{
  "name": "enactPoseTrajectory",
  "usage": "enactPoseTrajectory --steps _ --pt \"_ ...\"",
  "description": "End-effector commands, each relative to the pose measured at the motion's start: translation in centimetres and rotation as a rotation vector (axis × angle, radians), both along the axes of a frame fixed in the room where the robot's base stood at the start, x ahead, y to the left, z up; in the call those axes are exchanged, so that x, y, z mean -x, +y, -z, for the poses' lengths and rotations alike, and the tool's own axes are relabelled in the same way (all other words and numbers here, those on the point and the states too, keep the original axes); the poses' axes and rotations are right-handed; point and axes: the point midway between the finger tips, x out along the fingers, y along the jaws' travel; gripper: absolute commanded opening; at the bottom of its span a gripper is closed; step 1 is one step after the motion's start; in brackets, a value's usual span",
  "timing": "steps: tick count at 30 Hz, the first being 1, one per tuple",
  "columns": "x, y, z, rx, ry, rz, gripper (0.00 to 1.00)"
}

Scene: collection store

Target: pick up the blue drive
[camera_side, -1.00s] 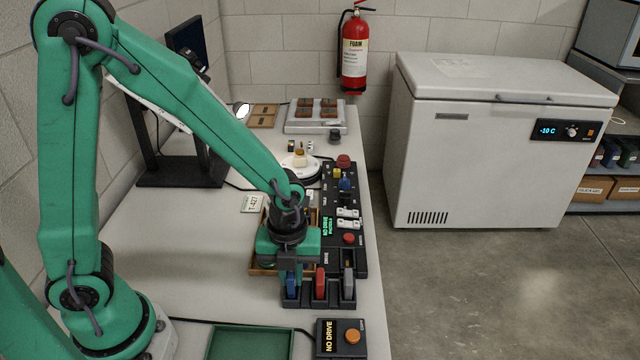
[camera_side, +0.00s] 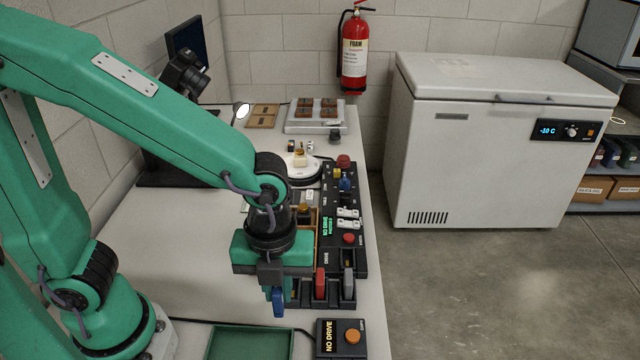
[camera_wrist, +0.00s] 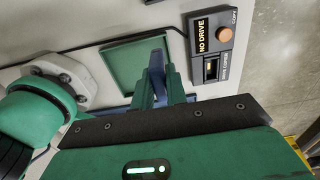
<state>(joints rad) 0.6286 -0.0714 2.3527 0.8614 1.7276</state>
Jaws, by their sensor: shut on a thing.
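The blue drive (camera_side: 278,302) is held in my gripper (camera_side: 274,288), upright and hanging below the jaws, to the left of the black drive rack (camera_side: 334,304). In the wrist view the blue drive (camera_wrist: 156,62) sticks out between the fingers of my gripper (camera_wrist: 160,88), seen over the green tray. The rack holds a red drive (camera_side: 320,284) and a grey drive (camera_side: 348,284). The rack's left part is partly hidden by my gripper and the blue drive.
A green tray (camera_side: 222,342) lies at the front of the white table (camera_side: 190,262). A black box (camera_side: 328,350) reading "NO DRIVE" with an orange button stands right of it, and also shows in the wrist view (camera_wrist: 200,38). A black control panel (camera_side: 358,258) lies behind the rack.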

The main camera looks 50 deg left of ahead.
Motion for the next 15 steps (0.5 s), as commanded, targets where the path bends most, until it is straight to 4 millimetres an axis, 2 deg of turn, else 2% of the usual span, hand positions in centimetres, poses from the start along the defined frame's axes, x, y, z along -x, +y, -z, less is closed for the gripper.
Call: enactPoseTrajectory --steps 6,15 --pt "0.95 -0.86 -0.78 0.001 -0.001 0.001 0.0" --pt "1.16 -1.02 -0.95 0.001 -0.001 0.0 0.0"
